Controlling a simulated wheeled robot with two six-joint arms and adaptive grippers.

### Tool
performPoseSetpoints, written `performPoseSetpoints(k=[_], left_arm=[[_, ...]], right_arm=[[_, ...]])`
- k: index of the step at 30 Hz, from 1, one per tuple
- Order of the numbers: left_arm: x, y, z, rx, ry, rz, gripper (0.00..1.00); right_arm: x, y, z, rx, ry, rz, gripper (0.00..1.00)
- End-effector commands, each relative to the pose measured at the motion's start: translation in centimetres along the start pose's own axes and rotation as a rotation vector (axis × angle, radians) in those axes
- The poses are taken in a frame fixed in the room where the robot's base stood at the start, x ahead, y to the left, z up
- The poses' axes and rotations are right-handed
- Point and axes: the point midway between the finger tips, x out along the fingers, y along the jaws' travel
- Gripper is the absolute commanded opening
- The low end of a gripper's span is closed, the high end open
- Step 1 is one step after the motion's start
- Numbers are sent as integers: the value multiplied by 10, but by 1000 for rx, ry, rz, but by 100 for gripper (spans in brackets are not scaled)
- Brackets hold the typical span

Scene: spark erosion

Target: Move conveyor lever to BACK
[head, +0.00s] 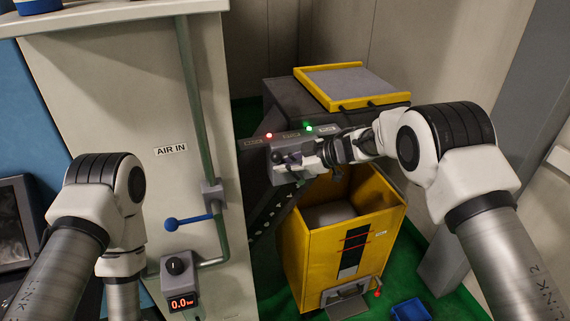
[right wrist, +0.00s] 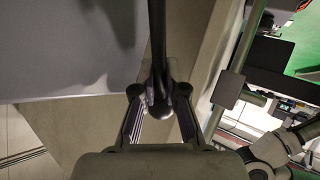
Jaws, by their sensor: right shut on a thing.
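The conveyor's grey control box (head: 284,176) hangs at the conveyor's front, with a red light at its left and a green light at its right. The conveyor lever is a dark rod (right wrist: 157,40) with a thicker knob, seen close up in the right wrist view. My right gripper (right wrist: 160,108) is shut on the knob, with one finger on each side. In the head view my right gripper (head: 310,156) reaches the box from the right and covers much of the lever, so its exact position cannot be told. My left gripper does not show; only its arm does.
A yellow bin (head: 298,258) stands on the green floor below the box. A yellow-rimmed tray (head: 375,103) lies on top of the dark conveyor. A white cabinet (head: 120,100) with a blue-handled valve (head: 188,220) stands left. A small blue box (head: 410,311) is low right.

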Motion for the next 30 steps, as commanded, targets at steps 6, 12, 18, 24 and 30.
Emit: performPoseSetpoints(k=[6, 12, 18, 24, 30], left_arm=[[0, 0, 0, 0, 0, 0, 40], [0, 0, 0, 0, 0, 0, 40], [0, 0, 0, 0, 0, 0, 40], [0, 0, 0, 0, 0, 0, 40], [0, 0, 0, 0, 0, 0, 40]], right_arm=[[1, -2, 1, 0, -1, -4, 37], [1, -1, 1, 0, 0, -3, 37], [-19, 0, 0, 2, -1, 0, 37], [-70, 1, 0, 2, 0, 1, 37], [-108, 0, 0, 2, -1, -3, 37]])
